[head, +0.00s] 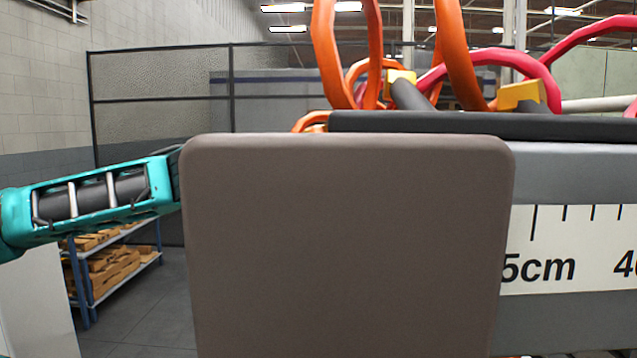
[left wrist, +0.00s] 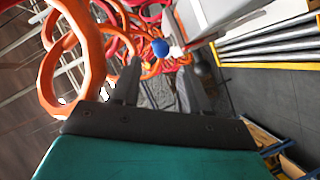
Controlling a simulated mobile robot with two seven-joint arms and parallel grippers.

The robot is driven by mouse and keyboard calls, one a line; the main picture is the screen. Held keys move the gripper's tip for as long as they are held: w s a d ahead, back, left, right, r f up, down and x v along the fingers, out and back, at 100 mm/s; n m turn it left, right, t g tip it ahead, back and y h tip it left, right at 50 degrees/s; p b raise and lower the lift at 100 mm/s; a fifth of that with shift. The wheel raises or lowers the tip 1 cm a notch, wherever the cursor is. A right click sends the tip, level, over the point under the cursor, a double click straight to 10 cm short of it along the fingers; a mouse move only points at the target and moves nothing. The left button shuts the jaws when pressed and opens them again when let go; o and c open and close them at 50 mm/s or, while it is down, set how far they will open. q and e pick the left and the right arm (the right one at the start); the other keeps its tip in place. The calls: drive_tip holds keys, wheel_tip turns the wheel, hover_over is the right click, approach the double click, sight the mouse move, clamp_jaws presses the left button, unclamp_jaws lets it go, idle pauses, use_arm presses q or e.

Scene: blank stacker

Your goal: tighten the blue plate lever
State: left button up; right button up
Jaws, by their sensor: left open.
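The blue lever shows as a round blue knob (left wrist: 160,47) in the left wrist view, a little beyond my left fingertips and roughly in line with the gap between them. A pale rod-like part sits just right of the knob. My left gripper (left wrist: 162,68) is open, with dark fingers apart and nothing visibly held between them. Whether the fingers touch the knob is not clear. In the head view my teal left arm comes in from the left, and its gripper end is hidden behind a large brown-grey panel. The knob is not visible there. My right gripper is in neither view.
The brown-grey panel (head: 345,245) blocks the middle of the head view. Right of it is a grey machine side with a white scale strip (head: 575,245). Orange loops (head: 460,50) and red loops rise above. A shelf with wooden pieces (head: 120,265) stands lower left beside open floor.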

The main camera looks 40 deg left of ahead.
use_arm(q)
drive_tip(key=p+x, duration=0.2)
drive_tip(key=x, duration=0.6)
drive_tip(key=shift+w+a+f+p, duration=0.1)
drive_tip(key=shift+w+f+p, duration=0.1)
drive_tip(key=shift+w+p, duration=0.2)
drive_tip(key=shift+c, duration=0.3)
clamp_jaws()
